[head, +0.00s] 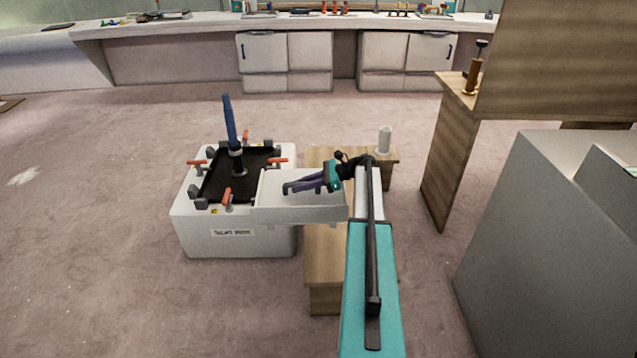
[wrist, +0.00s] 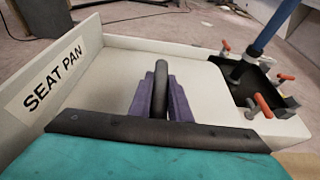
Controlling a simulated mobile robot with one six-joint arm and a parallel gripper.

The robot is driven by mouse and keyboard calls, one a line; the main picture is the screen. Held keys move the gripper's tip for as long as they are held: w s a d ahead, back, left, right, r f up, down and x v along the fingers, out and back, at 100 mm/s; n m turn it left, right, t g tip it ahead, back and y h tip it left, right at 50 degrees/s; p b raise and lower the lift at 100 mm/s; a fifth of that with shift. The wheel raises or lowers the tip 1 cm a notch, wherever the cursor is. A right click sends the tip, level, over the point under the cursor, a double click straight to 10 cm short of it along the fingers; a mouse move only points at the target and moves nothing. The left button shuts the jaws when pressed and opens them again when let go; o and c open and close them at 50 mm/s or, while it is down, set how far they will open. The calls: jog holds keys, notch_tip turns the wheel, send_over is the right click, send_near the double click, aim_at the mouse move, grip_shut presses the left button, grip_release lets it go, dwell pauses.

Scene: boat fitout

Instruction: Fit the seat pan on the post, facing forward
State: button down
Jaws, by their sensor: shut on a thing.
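The seat pan (head: 300,211) is a shallow white tray with raised walls. In the wrist view the seat pan (wrist: 205,75) carries a "SEAT PAN" label on its left wall. My gripper (head: 290,187) has purple fingers; in the wrist view my gripper (wrist: 161,97) is shut on a dark upright handle (wrist: 161,75) inside the pan. The blue post (head: 229,120) stands upright from a black plate on a white box, left of and behind the pan. In the wrist view the blue post (wrist: 272,30) is at upper right. The pan's underside is hidden.
The white box (head: 235,240) has orange-handled clamps around its black plate (head: 212,183). A wooden bench (head: 325,265) lies beside it, with a white bottle-like object (head: 384,140) at its far end. A grey block (head: 545,230) and wooden panel (head: 560,60) stand right. Floor at left is largely clear.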

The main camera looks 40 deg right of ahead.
jog(key=s+a+r+p, duration=0.2)
jog(key=a+r+p, duration=0.4)
jog(key=a, duration=0.8)
jog(key=s+a+r+p, duration=0.1)
jog(key=a+r+p, duration=0.6)
jog(key=a+r, duration=0.5)
jog(key=s+a+r+n+g+y+p, duration=0.1)
jog(key=a+r+p, duration=0.5)
jog(key=a, duration=1.1)
notch_tip(320, 180, up, 3)
jog(key=shift+s+r, duration=0.2)
jog(key=shift+s, duration=0.6)
jog(key=shift+a, duration=0.1)
